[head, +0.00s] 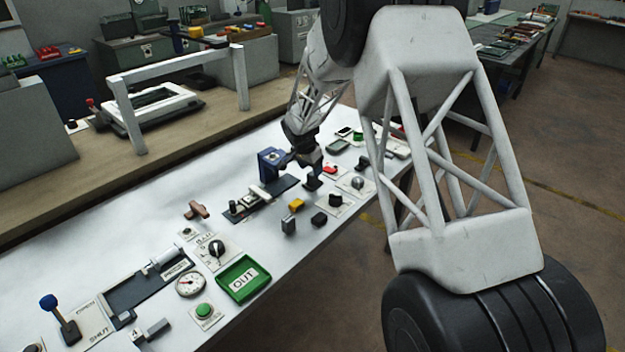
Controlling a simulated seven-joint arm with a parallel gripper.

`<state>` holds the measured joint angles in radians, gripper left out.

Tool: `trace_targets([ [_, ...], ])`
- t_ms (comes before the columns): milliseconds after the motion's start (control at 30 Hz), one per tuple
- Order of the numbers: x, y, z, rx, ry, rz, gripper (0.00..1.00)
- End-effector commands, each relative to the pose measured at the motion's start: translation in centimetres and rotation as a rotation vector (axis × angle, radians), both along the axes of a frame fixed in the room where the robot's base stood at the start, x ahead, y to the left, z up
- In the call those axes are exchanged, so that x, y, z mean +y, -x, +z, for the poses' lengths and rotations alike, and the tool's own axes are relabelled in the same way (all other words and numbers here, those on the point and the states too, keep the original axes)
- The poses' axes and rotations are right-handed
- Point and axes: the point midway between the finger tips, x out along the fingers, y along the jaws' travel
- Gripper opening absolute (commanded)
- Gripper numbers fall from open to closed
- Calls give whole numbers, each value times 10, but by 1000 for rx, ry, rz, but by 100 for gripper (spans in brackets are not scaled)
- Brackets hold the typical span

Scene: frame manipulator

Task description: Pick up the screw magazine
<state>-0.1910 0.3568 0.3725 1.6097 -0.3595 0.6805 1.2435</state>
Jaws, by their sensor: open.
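My gripper (308,162) is at the end of my arm, low over the far middle part of the white bench. It is open, its dark fingers pointing down. A small dark piece (312,183) stands right below the fingers; I cannot tell whether they touch it. A blue device (269,162) stands just left of the gripper. A yellow block (296,205), a grey upright block (288,226) and a black block (319,219) sit nearer. None is readable as the screw magazine, so I cannot tell which it is.
A dark rail fixture (262,202) lies left of the gripper. Knobs, a gauge (190,284), a green OUT tray (243,279) and a blue-knobbed lever (56,315) fill the near bench. A white frame (180,62) stands behind.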

Motion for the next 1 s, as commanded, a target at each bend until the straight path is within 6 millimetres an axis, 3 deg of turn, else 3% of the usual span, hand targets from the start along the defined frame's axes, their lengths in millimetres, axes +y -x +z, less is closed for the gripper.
trace_targets([
  [467, -1, -1, -6, 1, 1, 0, 60],
  [1000, -9, -11, -50, 0, 0, 0, 60],
])
